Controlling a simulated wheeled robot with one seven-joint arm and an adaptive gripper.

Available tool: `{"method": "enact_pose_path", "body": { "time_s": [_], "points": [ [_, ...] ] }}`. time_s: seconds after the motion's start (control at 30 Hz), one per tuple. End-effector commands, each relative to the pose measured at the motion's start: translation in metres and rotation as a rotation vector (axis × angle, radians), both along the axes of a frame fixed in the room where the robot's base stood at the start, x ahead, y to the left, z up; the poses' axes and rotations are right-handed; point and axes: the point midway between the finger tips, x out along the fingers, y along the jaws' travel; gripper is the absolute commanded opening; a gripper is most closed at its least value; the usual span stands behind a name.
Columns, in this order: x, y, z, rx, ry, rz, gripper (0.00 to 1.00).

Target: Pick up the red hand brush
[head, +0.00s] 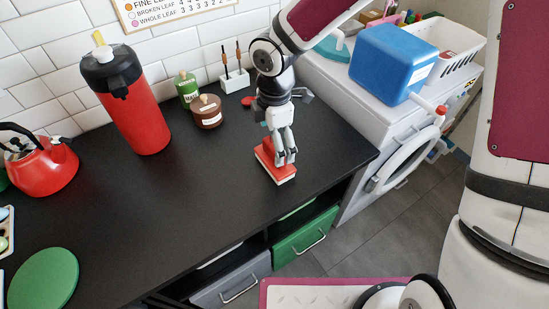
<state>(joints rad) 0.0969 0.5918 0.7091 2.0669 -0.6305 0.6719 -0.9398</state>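The red hand brush (265,158) appears to be the small block with a red top and a pale underside. It lies on the dark counter (200,195) near its front edge, right of the middle. My gripper (284,160) points down right over it, with its grey fingers in front of or against its right part. The fingers hide some of the block. I cannot tell whether they are closed on it or apart from it.
A red flask (145,118), green jar (188,88), brown jar (207,112) and white utensil holder (235,80) stand along the wall. A red kettle (42,168) is at left. A blue box (388,62) sits on the white washer at right. The counter's middle is clear.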

Motion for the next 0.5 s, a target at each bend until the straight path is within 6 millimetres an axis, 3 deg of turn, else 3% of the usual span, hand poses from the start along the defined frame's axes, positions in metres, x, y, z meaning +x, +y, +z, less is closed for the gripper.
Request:
{"method": "enact_pose_path", "body": {
  "time_s": [0.23,0.5],
  "points": [
    [0.003,0.001,-0.036,0.000,0.003,0.000,0.98],
    [0.003,0.001,-0.043,0.000,0.001,0.000,0.98]
  ]
}}
